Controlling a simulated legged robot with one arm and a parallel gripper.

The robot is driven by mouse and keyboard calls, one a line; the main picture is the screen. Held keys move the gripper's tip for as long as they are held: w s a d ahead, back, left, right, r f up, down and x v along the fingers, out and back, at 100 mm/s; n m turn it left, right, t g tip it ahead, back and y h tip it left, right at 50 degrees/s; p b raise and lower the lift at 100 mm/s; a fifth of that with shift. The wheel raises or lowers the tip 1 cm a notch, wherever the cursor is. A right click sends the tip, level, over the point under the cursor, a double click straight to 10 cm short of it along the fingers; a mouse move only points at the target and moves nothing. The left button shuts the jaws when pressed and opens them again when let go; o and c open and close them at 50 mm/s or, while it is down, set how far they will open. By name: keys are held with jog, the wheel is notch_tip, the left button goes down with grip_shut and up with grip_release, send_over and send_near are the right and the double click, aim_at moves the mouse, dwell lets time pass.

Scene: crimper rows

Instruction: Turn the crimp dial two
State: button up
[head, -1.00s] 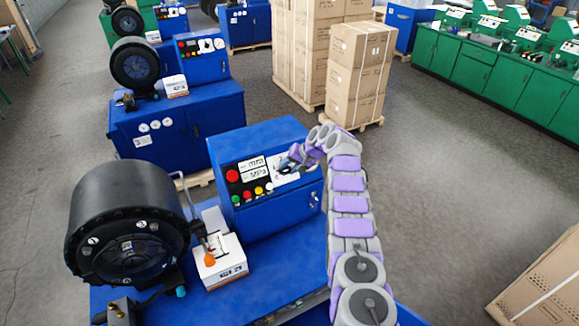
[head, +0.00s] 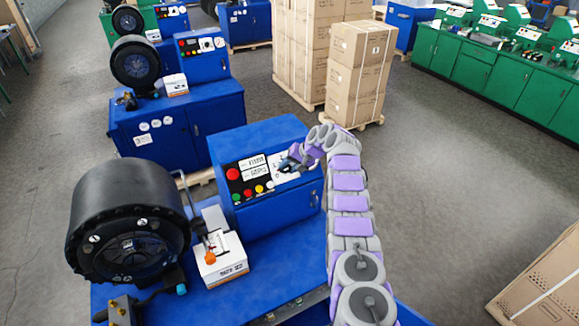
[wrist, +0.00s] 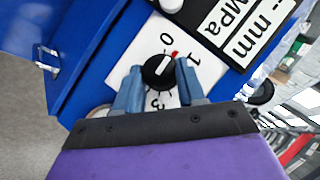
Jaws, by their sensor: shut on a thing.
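The crimp dial (wrist: 157,71) is a round black knob with a white pointer line, set on a white plate (wrist: 150,38) with printed numbers. In the wrist view a 0 and a 1 show above it and part of a 3 below; a red mark lies near the 1. The pointer aims toward the red mark. My gripper (wrist: 158,80) has its blue fingers shut on the dial, one on each side. In the head view my gripper (head: 290,163) is at the right of the blue control panel (head: 268,205), and the dial is mostly hidden there.
The panel has a red button (head: 232,174), small coloured buttons and a display (head: 255,163). A black crimper head (head: 125,220) and a white box (head: 221,259) stand to the left. Stacked cartons (head: 358,75) stand behind. Open floor lies to the right.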

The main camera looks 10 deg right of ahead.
jog(key=shift+s+f, duration=0.2)
jog(key=shift+f, duration=0.25)
jog(key=o, duration=0.9)
jog(key=shift+r, duration=0.1)
jog(key=shift+o, duration=0.8)
jog(key=shift+w+r, duration=0.15)
jog(key=shift+w, duration=0.15)
jog(key=shift+r, duration=0.1)
jog(key=shift+d+r+b, duration=0.2)
jog(key=shift+r+b, duration=0.1)
jog(key=shift+b, duration=0.05)
jog(key=shift+s+d+r+b, duration=0.35)
jog(key=shift+r+b, duration=0.15)
jog(key=shift+b, duration=0.25)
jog(key=v, duration=1.5)
jog(key=shift+d+b, duration=0.25)
jog(key=shift+b, duration=0.15)
jog(key=shift+w, duration=0.2)
